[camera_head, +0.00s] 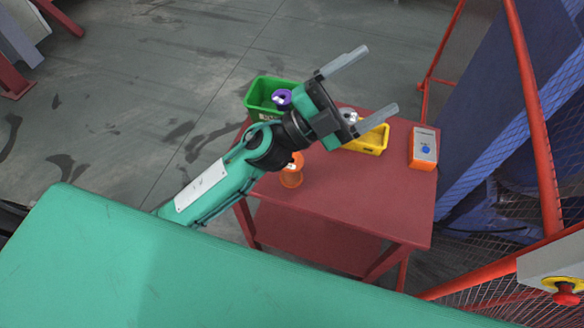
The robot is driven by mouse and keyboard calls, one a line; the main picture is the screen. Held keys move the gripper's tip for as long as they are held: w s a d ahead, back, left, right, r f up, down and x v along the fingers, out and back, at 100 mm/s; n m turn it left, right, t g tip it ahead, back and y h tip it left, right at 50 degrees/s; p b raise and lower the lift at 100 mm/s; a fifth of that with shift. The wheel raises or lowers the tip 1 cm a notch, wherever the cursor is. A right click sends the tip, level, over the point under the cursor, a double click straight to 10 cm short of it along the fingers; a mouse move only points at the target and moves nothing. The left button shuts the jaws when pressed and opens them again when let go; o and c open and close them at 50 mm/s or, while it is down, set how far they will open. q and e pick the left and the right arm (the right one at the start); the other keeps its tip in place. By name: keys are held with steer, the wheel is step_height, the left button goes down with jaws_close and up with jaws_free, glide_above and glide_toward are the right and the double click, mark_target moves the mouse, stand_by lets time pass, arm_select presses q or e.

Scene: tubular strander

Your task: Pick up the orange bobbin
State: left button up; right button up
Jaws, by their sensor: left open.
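The orange bobbin (291,178) stands on the red table (345,200), near its left front edge. Its upper part is partly hidden behind my left arm. My left gripper (377,84) is open, with its two grey fingers spread apart and pointing up and to the right. My right gripper is not in view.
A green bin (262,91) with a purple bobbin (282,98) is at the table's far left. A yellow bin (372,142) holds a grey item (348,115). An orange-grey box with a blue button (423,147) is at right.

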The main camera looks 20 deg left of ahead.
arm_select(q)
steer(key=s+d+f+m+g+h, duration=0.15)
steer(key=s+d+m+g, duration=0.3)
steer(key=m+g, duration=0.5)
steer(key=m+g+y, duration=0.4)
steer(key=y, duration=1.8)
glide_above(291, 163)
step_height(291, 163, down, 18)
steer(key=shift+t, duration=0.25)
steer(key=f+p, duration=0.1)
steer(key=f, duration=0.3)
steer(key=f+p, duration=0.2)
steer(key=f, duration=0.2)
steer(key=s+f+p, duration=0.1)
steer(key=f+p, duration=0.1)
steer(key=f, duration=0.2)
steer(key=shift+d+f, duration=0.15)
steer(key=shift+f, duration=0.75)
steer(key=c, duration=1.4)
steer(key=shift+w+r, duration=0.1)
steer(key=shift+c, duration=0.4)
